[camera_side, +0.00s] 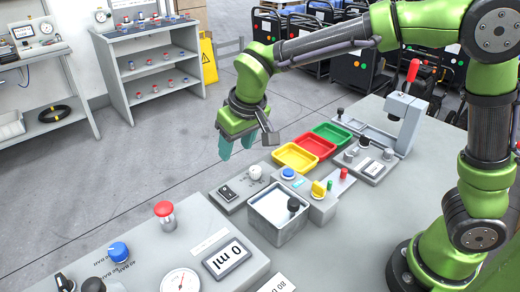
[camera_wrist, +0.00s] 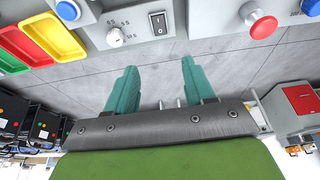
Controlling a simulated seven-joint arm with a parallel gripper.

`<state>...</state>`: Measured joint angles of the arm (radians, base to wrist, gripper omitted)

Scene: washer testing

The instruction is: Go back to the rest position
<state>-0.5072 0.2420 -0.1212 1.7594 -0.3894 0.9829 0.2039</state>
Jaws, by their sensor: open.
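My gripper (camera_side: 236,146) hangs from the green arm in the side view, above the floor just past the far edge of the workbench. Its two teal fingers are spread apart with nothing between them. The wrist view shows the open gripper (camera_wrist: 161,85) too, with grey floor between and below the fingers. A control box with a black rocker switch (camera_wrist: 158,22) and a white knob (camera_wrist: 115,37) lies beyond the fingertips. The same white knob (camera_side: 255,172) stands a little right of and below the fingers in the side view.
The bench holds yellow (camera_side: 296,157), red (camera_side: 316,145) and green (camera_side: 333,133) trays, a grey open-topped box (camera_side: 278,228), a red button (camera_side: 164,210) and a display (camera_side: 227,259). A lever press (camera_side: 404,108) stands at right. Shelves (camera_side: 150,70) stand behind, across open floor.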

